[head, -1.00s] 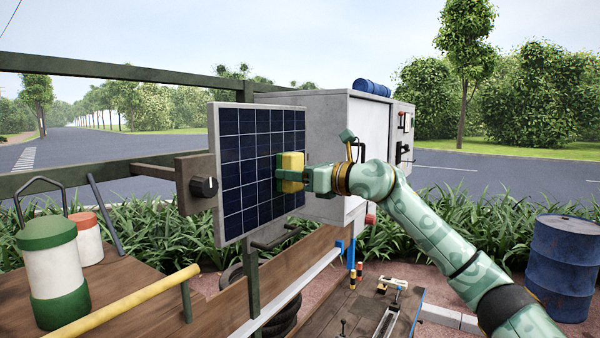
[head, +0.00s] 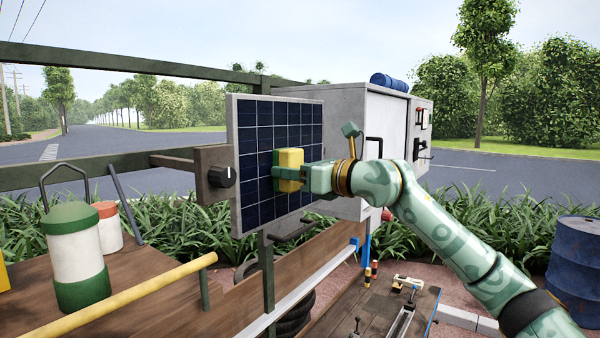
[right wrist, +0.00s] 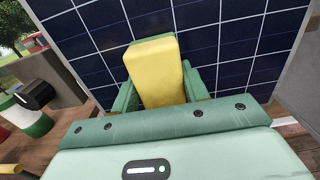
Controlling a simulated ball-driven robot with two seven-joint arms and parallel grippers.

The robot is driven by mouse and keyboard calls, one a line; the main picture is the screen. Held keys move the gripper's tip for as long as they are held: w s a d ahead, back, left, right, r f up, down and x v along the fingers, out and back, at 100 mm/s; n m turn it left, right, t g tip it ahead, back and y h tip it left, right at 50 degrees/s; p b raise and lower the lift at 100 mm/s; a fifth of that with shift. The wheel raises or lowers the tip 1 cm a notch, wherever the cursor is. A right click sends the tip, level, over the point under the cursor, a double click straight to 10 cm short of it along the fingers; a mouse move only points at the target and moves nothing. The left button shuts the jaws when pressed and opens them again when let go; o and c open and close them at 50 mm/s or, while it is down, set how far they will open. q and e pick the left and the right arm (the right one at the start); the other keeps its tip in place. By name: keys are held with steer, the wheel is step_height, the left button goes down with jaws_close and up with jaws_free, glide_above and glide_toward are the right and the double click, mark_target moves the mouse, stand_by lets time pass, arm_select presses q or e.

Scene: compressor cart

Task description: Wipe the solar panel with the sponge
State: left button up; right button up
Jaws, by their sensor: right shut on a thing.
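The solar panel (head: 258,130) stands upright with a pale frame and dark blue cells, mounted on the cart's rail. The yellow sponge (head: 290,160) is at the middle of the panel's face. My right gripper (head: 284,172) is shut on the sponge, with a green finger at its side. In the right wrist view the sponge (right wrist: 156,75) sits between the green fingers, in front of the panel (right wrist: 215,30). Its far face is hidden, so I cannot tell for sure whether it touches the cells. My left gripper is not in view.
A dark bracket with a black knob (head: 222,176) sits left of the panel. A grey cabinet (head: 345,120) stands behind it to the right. A green and white canister (head: 76,255) and a yellow rail (head: 125,295) are at the left. A blue barrel (head: 575,258) stands far right.

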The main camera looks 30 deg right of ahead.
steer(key=shift+s+a, duration=0.25)
steer(key=shift+a, duration=0.45)
steer(key=shift+s+d+f+b, duration=0.1)
steer(key=shift+s+d+b, duration=0.15)
steer(key=shift+b, duration=0.25)
steer(key=b+v, duration=0.3)
steer(key=v, duration=0.2)
steer(key=shift+s, duration=0.15)
